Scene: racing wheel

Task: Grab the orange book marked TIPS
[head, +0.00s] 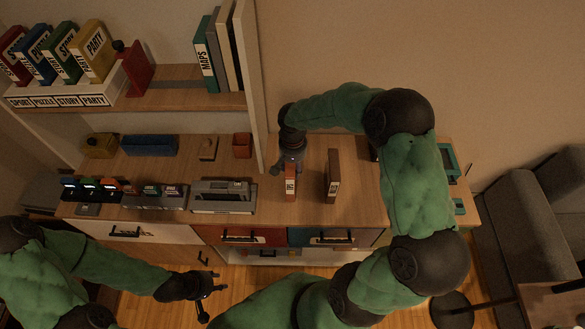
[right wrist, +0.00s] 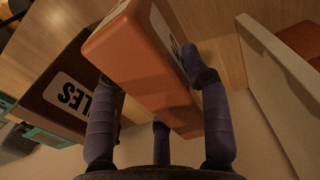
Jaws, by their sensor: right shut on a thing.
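An orange book (head: 290,186) stands upright on the wooden counter in the head view, with a white label on its spine too small to read there. In the right wrist view the orange book (right wrist: 150,70) lies between the fingers, its label mostly hidden. My right gripper (head: 288,166) is shut on the upper part of this book; its fingers also show in the right wrist view (right wrist: 147,78). My left gripper (head: 212,296) is open and empty, low over the floor in front of the drawers.
A brown book (head: 333,175) stands just right of the orange one; its label ends in "LES" in the right wrist view (right wrist: 58,105). A shelf divider (head: 250,80) rises to the left. A grey label device (head: 222,195) sits further left. Counter front is clear near the books.

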